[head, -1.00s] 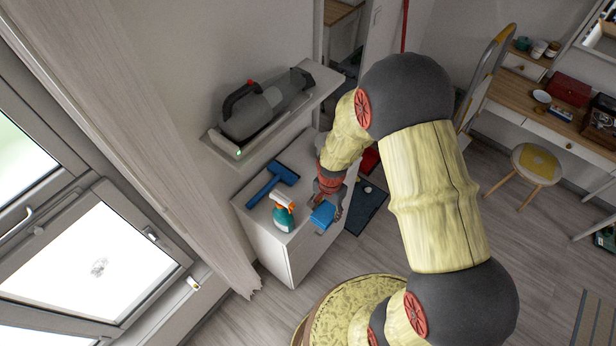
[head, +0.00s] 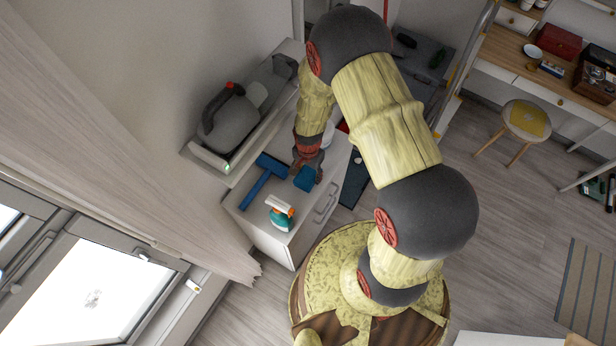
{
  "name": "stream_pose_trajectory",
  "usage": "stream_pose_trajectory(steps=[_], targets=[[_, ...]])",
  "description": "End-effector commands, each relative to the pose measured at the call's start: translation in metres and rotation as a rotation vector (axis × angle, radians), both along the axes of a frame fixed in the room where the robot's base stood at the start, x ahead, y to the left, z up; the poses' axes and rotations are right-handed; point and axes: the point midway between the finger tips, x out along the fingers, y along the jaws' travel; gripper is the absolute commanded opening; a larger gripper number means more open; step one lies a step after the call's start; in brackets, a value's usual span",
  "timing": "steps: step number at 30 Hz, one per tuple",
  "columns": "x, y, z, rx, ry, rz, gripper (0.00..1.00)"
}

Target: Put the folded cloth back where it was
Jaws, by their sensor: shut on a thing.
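A small blue block-like thing, which looks like the folded cloth (head: 304,180), is at the end of my arm, over the white cabinet top (head: 252,222). My gripper (head: 309,173) is shut on it and hides part of it. I cannot tell whether the cloth touches the cabinet top or hangs just above it. A blue squeegee-like tool (head: 263,181) lies to its left, and a green and white spray bottle with an orange band (head: 281,213) stands below left of it. Both are apart from the cloth.
A wall shelf (head: 208,160) with a grey handheld vacuum (head: 232,122) overhangs the cabinet's left side. A curtain (head: 120,150) and window are at the left. A stool with a yellow top (head: 527,119) and a desk (head: 510,52) stand at the right. Open floor lies between.

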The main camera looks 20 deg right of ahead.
Motion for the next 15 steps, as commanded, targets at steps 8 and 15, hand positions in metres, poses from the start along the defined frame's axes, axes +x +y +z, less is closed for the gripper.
stream_pose_trajectory(steps=[8,15], targets=[[-0.001,0.0,-0.033,0.0,0.003,0.0,0.29],[0.0,0.0,-0.034,0.0,0.0,0.0,0.29]])
